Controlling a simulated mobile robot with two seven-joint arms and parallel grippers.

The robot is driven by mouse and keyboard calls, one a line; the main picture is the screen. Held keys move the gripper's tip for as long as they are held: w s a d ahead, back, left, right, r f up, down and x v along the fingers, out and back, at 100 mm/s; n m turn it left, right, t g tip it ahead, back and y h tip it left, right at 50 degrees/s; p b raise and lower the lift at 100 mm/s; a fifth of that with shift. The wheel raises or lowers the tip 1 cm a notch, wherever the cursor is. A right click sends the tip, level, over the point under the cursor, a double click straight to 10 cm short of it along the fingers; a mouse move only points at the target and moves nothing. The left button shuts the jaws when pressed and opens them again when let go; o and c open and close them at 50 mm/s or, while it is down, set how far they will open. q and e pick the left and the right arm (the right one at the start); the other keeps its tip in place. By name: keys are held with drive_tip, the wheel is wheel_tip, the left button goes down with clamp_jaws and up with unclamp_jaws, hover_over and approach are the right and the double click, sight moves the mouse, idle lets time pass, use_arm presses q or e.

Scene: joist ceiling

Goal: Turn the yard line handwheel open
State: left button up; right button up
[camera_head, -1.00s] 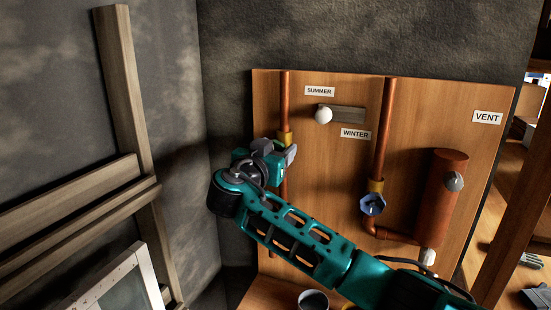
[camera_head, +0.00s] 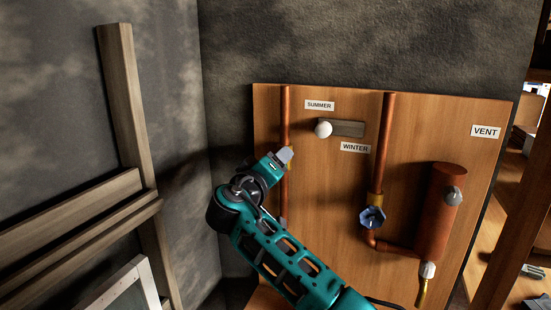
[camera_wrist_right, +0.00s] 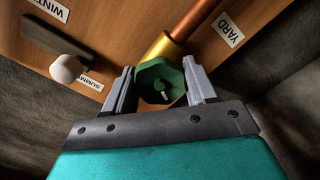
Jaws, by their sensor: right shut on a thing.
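The green yard handwheel (camera_wrist_right: 160,80) sits below a brass fitting on a copper pipe, beside the YARD label (camera_wrist_right: 223,29) in the right wrist view. My right gripper (camera_wrist_right: 160,85) is shut on the wheel, one finger on each side of it. In the head view the right gripper (camera_head: 286,155) is at the left copper pipe (camera_head: 285,115), and the wheel is mostly hidden by it. My left gripper is not in view.
The wooden panel also bears a white-knobbed slide (camera_head: 323,129) between SUMMER and WINTER labels, a blue handwheel (camera_head: 372,217) on the second pipe, and a copper cylinder (camera_head: 437,215) near the VENT label (camera_head: 485,131). A wooden frame (camera_head: 125,100) stands left along the dark wall.

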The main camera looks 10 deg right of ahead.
drive_tip(key=n, duration=0.5)
drive_tip(key=shift+a+r+n+p, duration=0.2)
drive_tip(key=shift+n+p, duration=0.1)
drive_tip(key=shift+p, duration=0.1)
drive_tip(key=n, duration=0.6)
drive_tip(key=shift+f, duration=0.15)
drive_tip(key=n, duration=0.6)
drive_tip(key=shift+f+n, duration=0.15)
drive_tip(key=shift+n, duration=0.25)
drive_tip(key=n, duration=0.4)
drive_tip(key=shift+d+f, duration=0.15)
drive_tip(key=shift+n, duration=0.7)
drive_tip(key=shift+s+f, duration=0.1)
drive_tip(key=shift+f, duration=0.1)
drive_tip(key=o, duration=0.8)
drive_tip(key=shift+c, duration=0.2)
drive_tip(key=shift+o, duration=1.3)
drive_tip(key=shift+r, duration=0.15)
